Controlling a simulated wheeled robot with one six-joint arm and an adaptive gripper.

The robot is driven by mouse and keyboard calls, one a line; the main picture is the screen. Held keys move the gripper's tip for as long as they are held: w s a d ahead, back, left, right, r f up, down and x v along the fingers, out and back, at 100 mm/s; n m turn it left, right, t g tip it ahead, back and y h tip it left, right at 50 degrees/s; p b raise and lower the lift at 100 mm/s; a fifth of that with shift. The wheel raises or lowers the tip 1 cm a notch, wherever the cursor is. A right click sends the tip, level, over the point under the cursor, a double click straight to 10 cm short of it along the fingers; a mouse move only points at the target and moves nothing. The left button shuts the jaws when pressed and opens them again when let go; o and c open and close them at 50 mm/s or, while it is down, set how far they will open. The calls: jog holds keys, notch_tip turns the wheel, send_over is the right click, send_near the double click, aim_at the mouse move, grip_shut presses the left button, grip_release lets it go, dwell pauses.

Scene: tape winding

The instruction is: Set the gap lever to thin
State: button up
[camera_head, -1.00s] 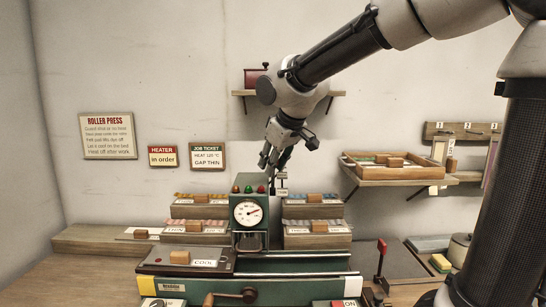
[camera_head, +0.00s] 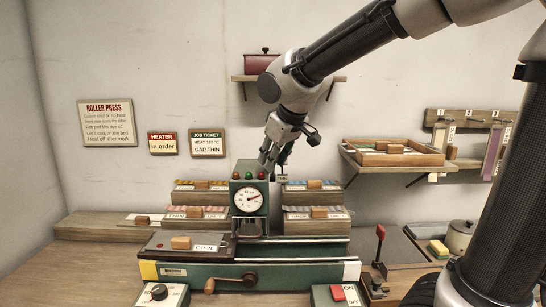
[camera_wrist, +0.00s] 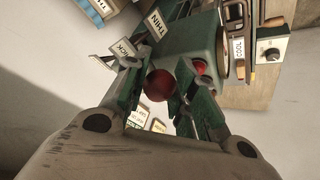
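The gap lever's round red knob (camera_wrist: 159,85) shows in the wrist view between the fingers of my gripper (camera_wrist: 160,78). The fingers are apart, with the knob in the space between them; I cannot tell whether either finger touches it. A THIN label (camera_wrist: 155,24) and a partly covered THICK label (camera_wrist: 126,50) are beyond the fingers. In the head view my gripper (camera_head: 268,168) is at the top rear of the green roller press (camera_head: 235,205), and the lever is hidden there.
The press carries a round dial (camera_head: 249,200) and indicator lights on top. Racks of labelled trays (camera_head: 200,198) stand on both sides. A wall shelf (camera_head: 288,79) is above, and a tray shelf (camera_head: 400,168) is to the right. A job ticket (camera_head: 207,143) reads GAP THIN.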

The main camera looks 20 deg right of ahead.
jog(key=o, duration=0.4)
jog(key=shift+r, duration=0.1)
jog(key=v, duration=1.2)
